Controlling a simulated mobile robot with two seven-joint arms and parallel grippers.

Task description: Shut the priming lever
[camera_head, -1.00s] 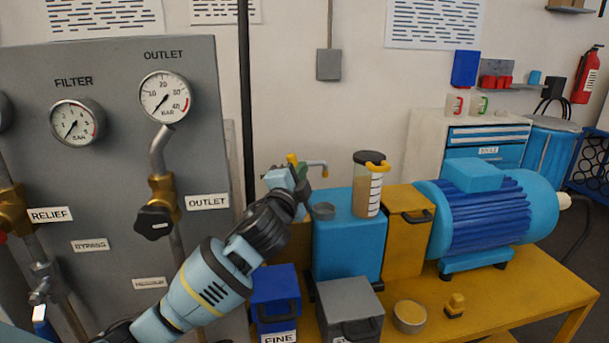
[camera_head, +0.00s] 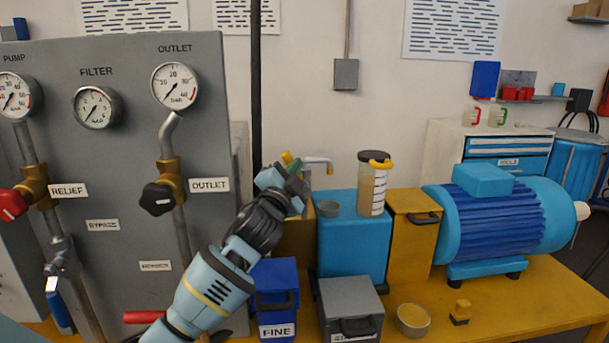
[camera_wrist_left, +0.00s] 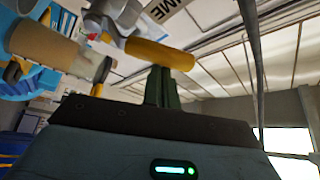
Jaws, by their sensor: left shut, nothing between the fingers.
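A yellow grip (camera_head: 287,157), which I take to be the priming lever's handle, shows just above my left gripper (camera_head: 296,180) in the head view. In the left wrist view the yellow grip (camera_wrist_left: 160,53) lies across the tips of my dark green left fingers (camera_wrist_left: 161,85). The fingers are shut with nothing between them. They look close to the grip or against it; contact is not certain. The gripper hides the lever's lower part in the head view. My right gripper is in neither current view.
A blue tank (camera_head: 352,248) with a striped clear jar (camera_head: 372,190) stands right of the gripper, with a metal spout (camera_head: 317,160) behind. A grey valve panel (camera_head: 110,150) is at left. A blue FINE box (camera_head: 275,285) and a grey box (camera_head: 350,305) are below.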

